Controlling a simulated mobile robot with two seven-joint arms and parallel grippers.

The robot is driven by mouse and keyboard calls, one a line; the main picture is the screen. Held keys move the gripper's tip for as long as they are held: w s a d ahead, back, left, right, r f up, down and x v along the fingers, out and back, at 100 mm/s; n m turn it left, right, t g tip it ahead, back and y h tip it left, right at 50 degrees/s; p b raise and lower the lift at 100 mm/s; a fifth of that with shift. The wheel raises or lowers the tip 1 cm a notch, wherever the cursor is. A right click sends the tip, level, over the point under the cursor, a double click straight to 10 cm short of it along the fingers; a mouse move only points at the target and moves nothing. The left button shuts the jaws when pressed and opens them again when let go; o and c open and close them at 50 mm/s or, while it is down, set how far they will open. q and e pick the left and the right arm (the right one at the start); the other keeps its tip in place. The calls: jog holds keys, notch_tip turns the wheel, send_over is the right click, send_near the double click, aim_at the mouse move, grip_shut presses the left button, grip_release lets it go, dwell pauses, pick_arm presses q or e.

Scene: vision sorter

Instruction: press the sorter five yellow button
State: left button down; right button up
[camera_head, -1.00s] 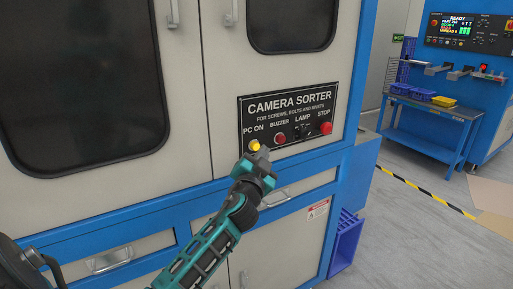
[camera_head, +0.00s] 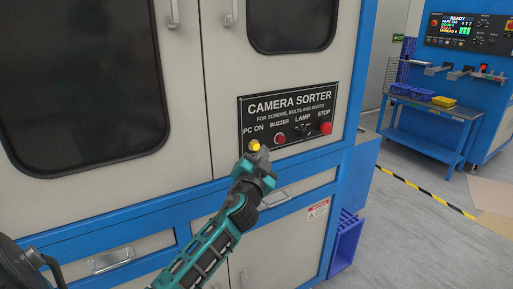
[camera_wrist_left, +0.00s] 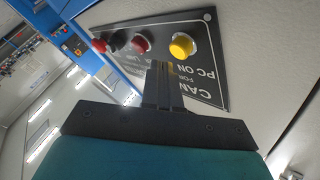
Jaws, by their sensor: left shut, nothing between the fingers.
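The yellow button (camera_head: 254,146) sits under the words PC ON at the left of the black CAMERA SORTER panel (camera_head: 318,94). It also shows in the left wrist view (camera_wrist_left: 182,45), round and unobstructed. My left gripper (camera_head: 263,153) is shut and empty, its tips just right of and slightly below the yellow button in the head view. In the left wrist view its fingers (camera_wrist_left: 160,70) point at the panel beside the button. I cannot tell whether they touch the panel. My right gripper is not in view.
To the right on the panel are the red buzzer button (camera_head: 280,138), the black lamp switch (camera_head: 303,131) and the red stop button (camera_head: 326,128). A blue crate (camera_head: 345,243) stands beside the cabinet. A blue bench (camera_head: 430,120) stands at the far right, with open floor before it.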

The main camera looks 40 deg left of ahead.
pick_arm(q)
jog(key=shift+w+a, duration=0.1)
jog(key=shift+a, duration=0.05)
dwell(0.4)
jog(key=shift+w+a, duration=0.1)
jog(key=shift+a, duration=0.2)
jog(key=shift+w+a, duration=0.15)
jog(key=shift+a, duration=0.25)
dwell(0.8)
jog(key=shift+d, duration=0.1)
jog(key=shift+s+d, duration=0.35)
jog(key=shift+d, duration=0.35)
jog(key=d, duration=0.1)
jog(key=s+d, duration=0.1)
jog(key=d, duration=0.1)
jog(key=s+d, duration=0.1)
jog(key=shift+d+b, duration=0.3)
jog(key=shift+b, duration=0.05)
dwell(0.7)
